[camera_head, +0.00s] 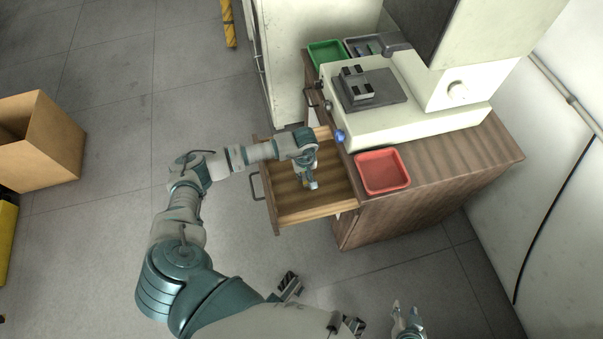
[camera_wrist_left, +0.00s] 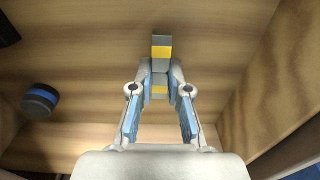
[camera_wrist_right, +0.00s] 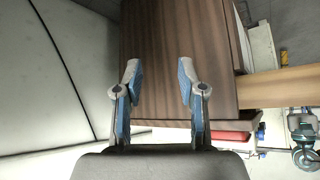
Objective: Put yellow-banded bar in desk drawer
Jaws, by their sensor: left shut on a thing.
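The yellow-banded bar (camera_wrist_left: 161,50) is grey with yellow bands. My left gripper (camera_wrist_left: 160,76) is shut on it, and one end sticks out past the fingertips. The desk drawer (camera_head: 290,214) is pulled open, with a bare wooden floor in the head view. My left gripper (camera_head: 310,182) points down over the inside of the drawer. I cannot tell whether the bar touches the drawer floor. My right gripper (camera_wrist_right: 159,72) is open and empty beside the wooden cabinet; it also shows at the bottom of the head view (camera_head: 405,310).
A red tray (camera_head: 382,172) sits on the cabinet top (camera_head: 450,160) beside the drawer. A pale machine (camera_head: 420,122), a green tray (camera_head: 326,54) and a grey tray (camera_head: 362,46) stand behind. A blue-and-dark round thing (camera_wrist_left: 40,100) shows in the left wrist view. A cardboard box (camera_head: 50,150) stands far left.

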